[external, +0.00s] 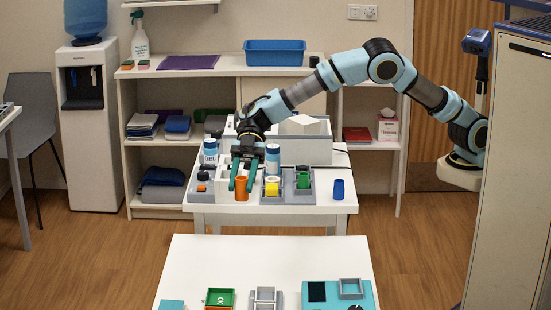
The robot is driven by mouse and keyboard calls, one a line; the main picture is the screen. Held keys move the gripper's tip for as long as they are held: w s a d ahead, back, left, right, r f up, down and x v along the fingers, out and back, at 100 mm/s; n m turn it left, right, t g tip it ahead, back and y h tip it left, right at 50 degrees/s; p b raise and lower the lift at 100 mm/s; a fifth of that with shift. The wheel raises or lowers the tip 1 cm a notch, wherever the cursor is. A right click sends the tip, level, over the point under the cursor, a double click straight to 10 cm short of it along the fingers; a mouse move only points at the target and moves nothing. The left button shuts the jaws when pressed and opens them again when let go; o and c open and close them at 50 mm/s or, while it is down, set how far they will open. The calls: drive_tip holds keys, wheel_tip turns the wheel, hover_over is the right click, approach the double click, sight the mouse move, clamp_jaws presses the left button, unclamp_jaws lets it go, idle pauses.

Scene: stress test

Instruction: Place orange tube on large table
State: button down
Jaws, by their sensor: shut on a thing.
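The orange tube (242,188) is upright between the teal fingers of my gripper (242,178), over the front left part of the white table (222,208) at the back. My gripper points down and is shut on the tube. Whether the tube's bottom touches the tabletop is hard to tell. A larger-looking white table (270,258) stands in front, cut off by the bottom edge of the picture.
Grey holders with a yellow roll (272,187) and a green roll (304,180) stand right of the tube. A blue cup (339,189) is farther right. The front table holds a green box (220,298) and a teal device (318,296) near the bottom; its far half is clear.

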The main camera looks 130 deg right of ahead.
wheel_tip(320, 180, down, 22)
drive_tip(key=p, duration=0.2)
drive_tip(key=shift+d+p, duration=0.15)
drive_tip(key=shift+p, duration=0.2)
drive_tip(key=shift+s+f, duration=0.1)
drive_tip(key=shift+f, duration=0.1)
drive_tip(key=c, duration=0.5)
unclamp_jaws()
